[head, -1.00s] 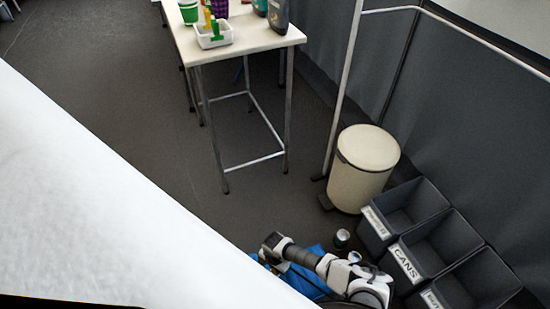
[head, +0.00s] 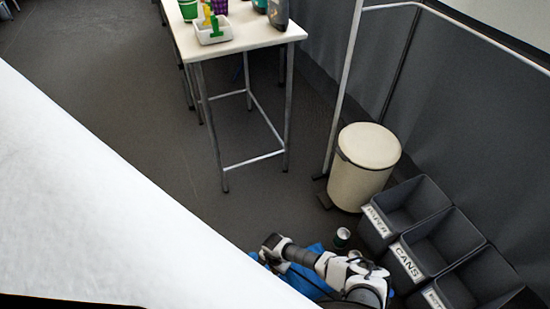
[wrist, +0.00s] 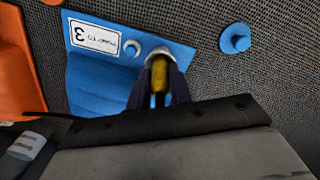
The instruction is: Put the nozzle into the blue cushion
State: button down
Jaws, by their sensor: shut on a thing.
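The blue cushion (wrist: 105,72) lies on the floor in the wrist view, with a white label bearing a 3 and a small grey round fitting on its edge. My gripper (wrist: 159,88) is at the cushion's right edge, its dark fingers shut on a yellow piece, which looks like the nozzle (wrist: 158,75). A pale rounded end shows just beyond the yellow part, close beside the fitting; I cannot tell whether they touch or whether it is inserted. In the head view my arm covers much of the blue cushion (head: 316,250), and the nozzle is not visible.
A blue round piece (wrist: 235,38) lies to the right, and an orange object (wrist: 16,65) to the left. Dark bins (head: 440,240), a small can (head: 342,237) and a cream pedal bin (head: 361,170) stand near my arm. The floor under the white table (head: 240,35) is open.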

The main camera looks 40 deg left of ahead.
jog(key=c, duration=1.2)
grip_release()
jog(key=shift+o, duration=0.4)
jog(key=o, duration=0.4)
jog(key=shift+r, duration=0.15)
notch_tip(320, 180, up, 8)
jog(key=p, duration=0.8)
jog(key=shift+p, duration=0.3)
